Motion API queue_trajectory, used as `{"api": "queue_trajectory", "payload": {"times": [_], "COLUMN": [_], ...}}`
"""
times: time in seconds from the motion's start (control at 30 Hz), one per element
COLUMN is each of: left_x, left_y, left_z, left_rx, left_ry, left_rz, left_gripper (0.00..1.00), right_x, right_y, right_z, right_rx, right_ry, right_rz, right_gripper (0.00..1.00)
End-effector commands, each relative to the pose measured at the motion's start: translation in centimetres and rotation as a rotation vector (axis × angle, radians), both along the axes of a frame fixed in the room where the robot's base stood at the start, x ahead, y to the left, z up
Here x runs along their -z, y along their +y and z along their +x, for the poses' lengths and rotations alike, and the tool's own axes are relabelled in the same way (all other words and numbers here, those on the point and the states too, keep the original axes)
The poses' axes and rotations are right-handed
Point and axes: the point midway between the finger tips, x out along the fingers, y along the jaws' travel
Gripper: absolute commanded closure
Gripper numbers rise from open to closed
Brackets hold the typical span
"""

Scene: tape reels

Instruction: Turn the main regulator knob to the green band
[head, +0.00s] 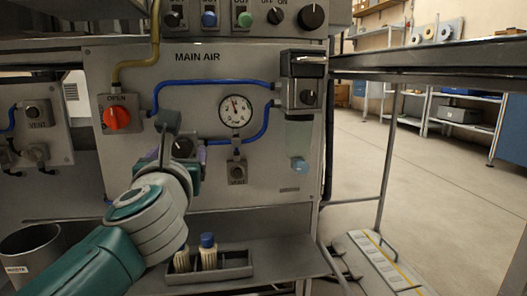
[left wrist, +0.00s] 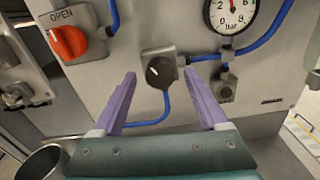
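The regulator knob (left wrist: 158,72) is black with a white mark, on a grey block on the MAIN AIR panel. It also shows in the head view (head: 182,146), partly behind my left arm. My left gripper (left wrist: 160,77) is open and empty. Its two purple fingers point at the panel, one on each side of the knob, with gaps between. The round white gauge (head: 236,109) is to the right of the knob; its needle points up, slightly left. I cannot make out a green band on it. The gauge is cut off at the top of the left wrist view. My right gripper is not in view.
A red OPEN valve knob (head: 116,118) is left of the regulator. Blue hose (head: 205,84) and a small grey valve (head: 237,172) are close by. A tray (head: 240,268) with two small bottles stands on the shelf below. Open floor lies right.

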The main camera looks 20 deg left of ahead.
Motion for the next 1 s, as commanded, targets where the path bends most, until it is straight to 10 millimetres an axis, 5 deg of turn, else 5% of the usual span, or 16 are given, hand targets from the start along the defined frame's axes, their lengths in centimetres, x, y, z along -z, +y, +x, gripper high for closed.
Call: {"api": "queue_trajectory", "payload": {"times": [0.67,1.0], "left_x": [0.01,-0.05], "left_y": [-0.03,-0.04], "left_z": [-0.03,-0.04], "left_rx": [0.000,0.000], "left_ry": [0.000,0.013], "left_rz": [0.000,0.019], "left_gripper": [1.00,1.00], "right_x": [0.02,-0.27], "right_y": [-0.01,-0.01], "right_z": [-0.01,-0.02], "right_rx": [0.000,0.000], "right_ry": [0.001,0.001], "right_rz": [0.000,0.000], "right_gripper": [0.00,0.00]}}
